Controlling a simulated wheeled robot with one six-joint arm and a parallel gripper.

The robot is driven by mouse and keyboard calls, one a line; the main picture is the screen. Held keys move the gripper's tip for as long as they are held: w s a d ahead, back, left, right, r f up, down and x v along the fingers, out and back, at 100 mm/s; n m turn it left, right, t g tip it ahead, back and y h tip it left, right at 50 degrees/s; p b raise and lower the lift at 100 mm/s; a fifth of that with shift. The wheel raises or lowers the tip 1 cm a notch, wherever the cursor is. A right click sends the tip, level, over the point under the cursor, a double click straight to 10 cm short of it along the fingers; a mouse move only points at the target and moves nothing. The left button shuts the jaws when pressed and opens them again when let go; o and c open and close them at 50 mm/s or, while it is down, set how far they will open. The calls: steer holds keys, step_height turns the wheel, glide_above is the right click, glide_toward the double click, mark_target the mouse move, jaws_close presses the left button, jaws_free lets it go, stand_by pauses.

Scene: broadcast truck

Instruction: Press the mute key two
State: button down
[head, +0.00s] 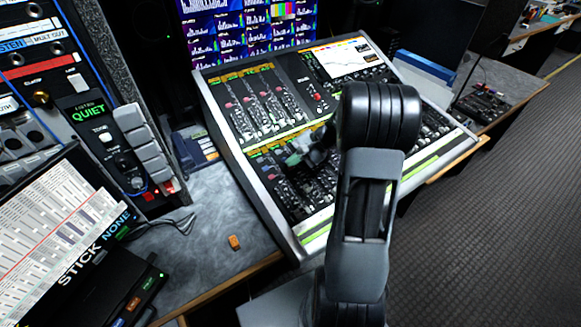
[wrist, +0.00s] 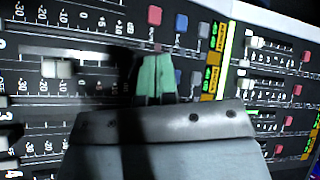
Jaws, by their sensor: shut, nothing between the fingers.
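The sloped mixing console (head: 215,100) carries rows of faders with small red and blue keys at their ends. In the wrist view, my gripper (wrist: 156,62) has green fingertips pressed together, over the key column of the console. A dark red key (wrist: 157,47) shows just beyond the tips, partly hidden; I cannot tell whether they touch it. A brighter red key (wrist: 154,16) is above it, with a blue key (wrist: 181,22) to its right. I cannot read which key is mute two. In the head view, my arm hides part of the gripper (head: 299,158).
A second bank with several red keys (wrist: 297,90) lies to the right in the wrist view. A fader knob (wrist: 60,68) stands left of the fingers. A rack panel (head: 85,115) is left of the console. A small orange block (head: 234,242) lies on the grey desk (head: 200,255).

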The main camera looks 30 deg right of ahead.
step_height(320, 180, up, 6)
steer(key=p, duration=0.4)
steer(key=shift+s, duration=0.45)
